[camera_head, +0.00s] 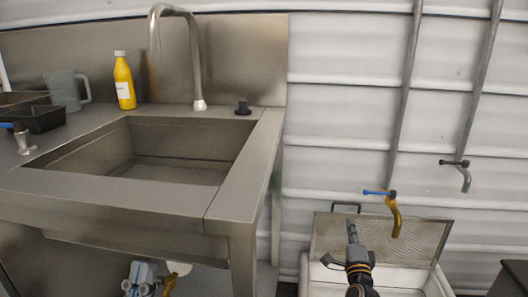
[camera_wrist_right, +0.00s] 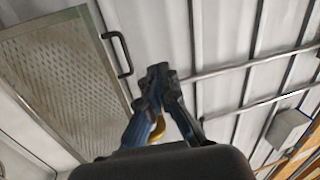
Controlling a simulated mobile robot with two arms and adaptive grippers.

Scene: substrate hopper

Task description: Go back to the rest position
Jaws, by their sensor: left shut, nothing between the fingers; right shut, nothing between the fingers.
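My right gripper (camera_head: 351,232) points up at the lower right of the head view, in front of the perforated lid. Its fingers are together and empty. In the right wrist view the blue and black fingers (camera_wrist_right: 158,74) meet at their tips, with part of a yellow pipe showing between them.
A steel sink (camera_head: 225,187) with a tall faucet (camera_head: 197,60) fills the left. A blue-handled yellow tap (camera_head: 394,213) hangs by the open perforated lid (camera_head: 420,242), above a white bin (camera_head: 400,278).

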